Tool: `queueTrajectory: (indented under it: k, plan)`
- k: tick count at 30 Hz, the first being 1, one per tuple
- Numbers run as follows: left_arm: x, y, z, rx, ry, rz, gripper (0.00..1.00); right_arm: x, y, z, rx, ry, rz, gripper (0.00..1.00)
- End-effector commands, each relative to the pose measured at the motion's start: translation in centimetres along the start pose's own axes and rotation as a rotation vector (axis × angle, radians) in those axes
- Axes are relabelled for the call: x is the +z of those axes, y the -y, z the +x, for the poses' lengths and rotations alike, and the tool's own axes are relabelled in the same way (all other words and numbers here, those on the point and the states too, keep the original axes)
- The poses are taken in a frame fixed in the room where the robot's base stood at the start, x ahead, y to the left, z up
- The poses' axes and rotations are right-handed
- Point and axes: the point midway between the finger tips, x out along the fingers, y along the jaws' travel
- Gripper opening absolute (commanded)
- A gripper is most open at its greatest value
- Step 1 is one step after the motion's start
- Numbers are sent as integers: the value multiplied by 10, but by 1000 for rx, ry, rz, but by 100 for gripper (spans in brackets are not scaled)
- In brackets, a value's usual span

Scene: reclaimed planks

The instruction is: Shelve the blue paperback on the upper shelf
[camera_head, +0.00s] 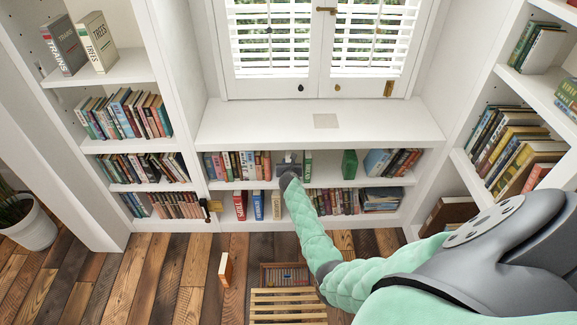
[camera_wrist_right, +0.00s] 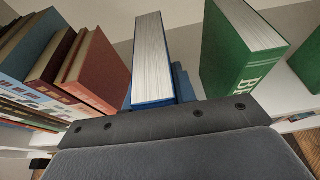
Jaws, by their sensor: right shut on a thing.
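My right gripper (camera_head: 289,165) reaches the upper shelf (camera_head: 340,183) of the low bookcase under the window. It is shut on the blue paperback (camera_wrist_right: 152,62), which shows in the right wrist view with its white page edges toward the camera and blue cover edges. The book is upright, between reddish books (camera_wrist_right: 92,70) on the left and a green book (camera_wrist_right: 238,48) on the right. In the head view the gripper mostly hides it. The fingertips are hidden in the wrist view, and whether the book rests on the board cannot be told. My left gripper is out of view.
A row of books (camera_head: 238,165) fills the upper shelf's left part; a green book (camera_head: 349,164) stands farther right with free room around it. The lower shelf holds more books (camera_head: 335,201). A slatted wooden stool (camera_head: 288,304) and an upright orange book (camera_head: 225,270) are on the floor.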

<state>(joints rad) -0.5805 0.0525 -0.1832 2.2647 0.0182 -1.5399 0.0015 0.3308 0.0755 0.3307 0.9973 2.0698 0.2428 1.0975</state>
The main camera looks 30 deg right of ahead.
Motion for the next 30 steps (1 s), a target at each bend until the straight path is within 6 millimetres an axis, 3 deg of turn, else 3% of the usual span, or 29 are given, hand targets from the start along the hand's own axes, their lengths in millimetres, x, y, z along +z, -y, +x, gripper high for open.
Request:
queueTrajectory:
  k: [22, 23, 24, 27, 30]
  plan:
    - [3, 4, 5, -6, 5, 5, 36, -3, 0, 3, -1, 1, 1, 0]
    - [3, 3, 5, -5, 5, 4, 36, -3, 0, 3, -1, 1, 1, 29]
    - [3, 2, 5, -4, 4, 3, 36, -2, 0, 2, 0, 1, 1, 37]
    - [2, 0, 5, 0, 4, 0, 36, -3, 0, 2, 0, 1, 1, 53]
    - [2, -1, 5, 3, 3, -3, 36, -3, 0, 2, 0, 0, 0, 53]
